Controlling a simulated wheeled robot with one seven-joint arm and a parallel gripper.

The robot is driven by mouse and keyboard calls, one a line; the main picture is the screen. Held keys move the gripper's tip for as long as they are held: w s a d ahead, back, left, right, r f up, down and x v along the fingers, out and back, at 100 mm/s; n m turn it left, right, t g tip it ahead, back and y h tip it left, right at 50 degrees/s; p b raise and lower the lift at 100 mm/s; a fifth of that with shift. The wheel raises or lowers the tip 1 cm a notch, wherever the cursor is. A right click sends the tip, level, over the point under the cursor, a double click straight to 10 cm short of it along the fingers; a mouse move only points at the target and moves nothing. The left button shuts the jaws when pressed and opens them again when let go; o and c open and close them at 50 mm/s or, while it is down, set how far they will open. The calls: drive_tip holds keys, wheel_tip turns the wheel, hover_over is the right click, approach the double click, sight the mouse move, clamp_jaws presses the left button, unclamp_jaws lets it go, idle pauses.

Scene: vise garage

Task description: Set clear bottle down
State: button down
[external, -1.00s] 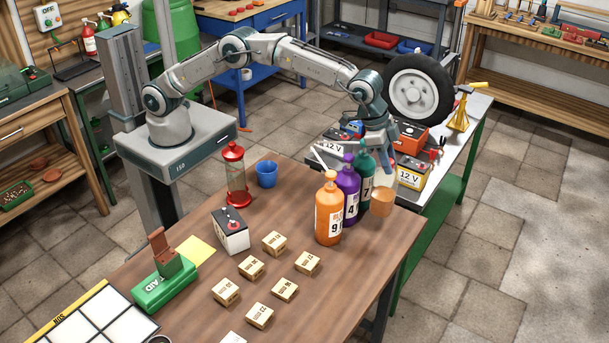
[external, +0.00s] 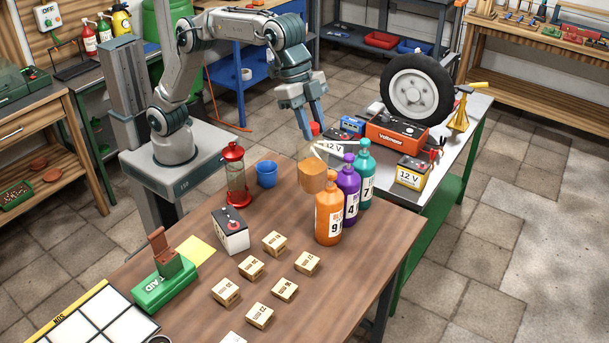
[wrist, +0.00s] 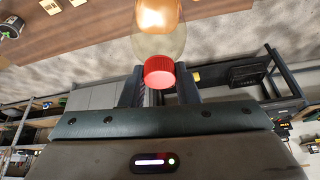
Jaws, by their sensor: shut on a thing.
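The clear bottle (external: 313,176) has a red cap, see-through walls and amber liquid low in it. My gripper (external: 312,128) is shut on it near the cap, with the bottle hanging below the fingers. In the external view it shows behind and left of the pump bottles; its height over the table (external: 347,268) is hard to tell. In the wrist view the red cap (wrist: 159,71) sits between my fingers (wrist: 159,88), and the bottle body (wrist: 158,43) reaches toward the top edge. The bottle's base is cut off there.
Orange (external: 329,212), purple (external: 347,190) and teal (external: 364,177) pump bottles stand close by on the right. Several small boxes (external: 274,243) and a battery (external: 231,231) stand nearer the front.

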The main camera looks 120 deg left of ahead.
drive_tip(key=s+a+f+n+b, duration=0.1)
drive_tip(key=s+a+f, duration=0.3)
drive_tip(key=s, duration=0.3)
drive_tip(key=s+a+f+n+y+b, duration=0.1)
drive_tip(key=s+a+f, duration=0.25)
drive_tip(key=s, duration=0.35)
drive_tip(key=s+a+f+n+b, duration=0.1)
drive_tip(key=s+a+f, duration=0.35)
drive_tip(key=s, duration=0.25)
drive_tip(key=w+a+f+p, duration=0.1)
drive_tip(key=w+a+f, duration=0.1)
drive_tip(key=a+f, duration=0.8)
drive_tip(key=shift+w+f, duration=0.4)
drive_tip(key=shift+f, duration=0.1)
drive_tip(key=shift+f, duration=0.25)
drive_tip(key=c, duration=1.1)
unclamp_jaws()
drive_tip(key=shift+r, duration=0.1)
drive_tip(key=shift+r, duration=0.1)
